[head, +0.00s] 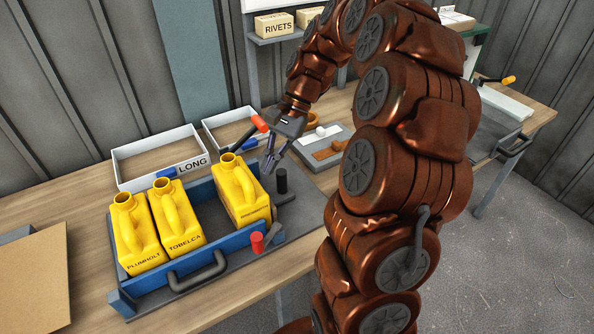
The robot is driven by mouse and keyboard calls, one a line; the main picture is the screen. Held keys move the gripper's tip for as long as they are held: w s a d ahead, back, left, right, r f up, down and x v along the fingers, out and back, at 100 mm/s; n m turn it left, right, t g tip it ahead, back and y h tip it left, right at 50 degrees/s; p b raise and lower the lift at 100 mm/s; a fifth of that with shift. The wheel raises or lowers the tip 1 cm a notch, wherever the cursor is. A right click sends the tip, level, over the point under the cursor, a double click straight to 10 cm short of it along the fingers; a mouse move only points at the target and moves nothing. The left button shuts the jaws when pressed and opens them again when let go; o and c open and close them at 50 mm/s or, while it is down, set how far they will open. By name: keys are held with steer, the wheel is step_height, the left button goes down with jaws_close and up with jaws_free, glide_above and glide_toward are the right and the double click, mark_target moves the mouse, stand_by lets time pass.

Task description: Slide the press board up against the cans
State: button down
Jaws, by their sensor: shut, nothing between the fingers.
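Three yellow jerry cans stand upright in a blue-walled rack with a grey base: the PLUMHOLT can (135,240) at left, the TOBELCA can (177,222) close beside it, and a third can (240,195) further right across a gap. I cannot tell for certain which part is the press board. A blue board (222,260) with a dark handle (198,271) runs along the front of the cans. A black upright knob (281,181) stands right of the third can. My gripper (267,168) is shut and empty, pointing down between the third can's top and this knob.
White trays, one marked LONG (160,158), and a grey tray (323,146) stand behind. Brown board (35,280) lies at left. RIVETS box (273,25) is on a shelf.

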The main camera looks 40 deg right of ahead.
steer(key=w+d+f+m+t+y, duration=0.1)
steer(key=d+f+m+t, duration=0.3)
steer(key=d, duration=0.7)
steer(key=w+d+f+m+y, duration=0.1)
steer(key=d+f+m, duration=0.3)
steer(key=d, duration=0.7)
steer(key=shift+m, duration=0.7)
steer(key=p+x, duration=0.1)
steer(key=x, duration=0.2)
steer(key=p+x, duration=0.1)
steer(key=x, duration=0.2)
steer(key=a+r+p+x, duration=0.1)
steer(key=x, duration=0.2)
steer(key=shift+a+f, duration=0.1)
steer(key=shift+f, duration=0.1)
steer(key=a, duration=0.1)
steer(key=a+p, duration=0.1)
steer(key=shift+w+a+p, duration=0.3)
steer(key=shift+w+a, duration=0.05)
steer(key=shift+w, duration=0.05)
steer(key=shift+w+a, duration=0.15)
steer(key=shift+a, duration=0.25)
glide_above(273, 198)
steer(key=shift+a, duration=0.2)
steer(key=shift+d, duration=0.15)
